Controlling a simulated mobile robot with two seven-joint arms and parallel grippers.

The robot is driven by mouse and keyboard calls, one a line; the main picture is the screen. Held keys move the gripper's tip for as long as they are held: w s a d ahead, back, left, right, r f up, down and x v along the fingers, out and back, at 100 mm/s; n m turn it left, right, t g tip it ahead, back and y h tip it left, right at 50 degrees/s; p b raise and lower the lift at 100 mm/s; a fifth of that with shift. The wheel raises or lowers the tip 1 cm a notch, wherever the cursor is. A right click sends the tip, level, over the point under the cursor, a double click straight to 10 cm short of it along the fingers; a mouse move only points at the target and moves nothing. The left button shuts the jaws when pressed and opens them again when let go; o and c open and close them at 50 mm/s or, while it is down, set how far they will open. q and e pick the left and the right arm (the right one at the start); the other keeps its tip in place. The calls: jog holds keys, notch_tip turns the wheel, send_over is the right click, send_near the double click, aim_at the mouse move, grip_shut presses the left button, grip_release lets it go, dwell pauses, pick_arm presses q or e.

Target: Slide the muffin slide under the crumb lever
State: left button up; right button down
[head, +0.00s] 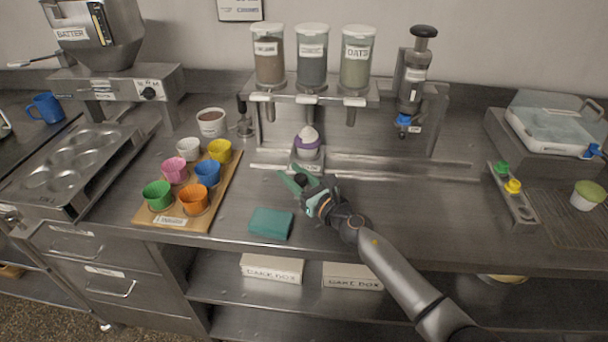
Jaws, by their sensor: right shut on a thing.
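The muffin slide (309,167) is a small metal carriage with a white label on a rail along the back of the counter. It bears a purple muffin cup (307,150) with a pale top, below the middle of the topping dispensers. The crumb lever (403,119) is blue, on the tall grinder-like dispenser at the right end of the stand, well right of the slide. My right gripper (298,184) is at the front of the slide, shut on it; the grip itself is partly hidden by the fingers. My left gripper is not in view.
The rail (420,170) is clear between the slide and the lever. A teal cloth (271,223) lies in front of my gripper. A wooden board (222,199) with several coloured cups is at left. A metal holder (516,200) with green and yellow items stands at right.

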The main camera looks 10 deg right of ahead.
jog(key=shift+a, duration=0.15)
jog(key=c, duration=0.5)
grip_release()
jog(key=p+v, duration=0.1)
jog(key=v, duration=1)
jog(key=shift+s+f, duration=0.1)
jog(key=shift+s, duration=0.1)
jog(key=shift+s+d, duration=0.4)
jog(key=shift+s, duration=0.05)
